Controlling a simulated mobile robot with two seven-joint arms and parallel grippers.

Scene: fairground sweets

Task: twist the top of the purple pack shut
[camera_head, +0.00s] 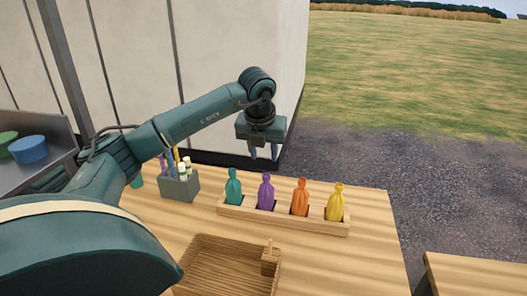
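The purple pack (266,191) stands upright in a wooden rack (283,220), second from the left, between the teal pack (233,186) and the orange pack (300,197). It has a narrow neck and a small top; whether the top is twisted is too small to tell. My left gripper (264,154) hangs pointing down above and behind the purple pack, apart from it. Its two fingers are spread with nothing visible between them. My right gripper is out of the picture.
A yellow pack (335,203) stands at the rack's right end. A grey holder (180,187) with pens and white tubes stands left of the rack. A wooden tray (228,239) lies in front. The table's right part (370,245) is clear.

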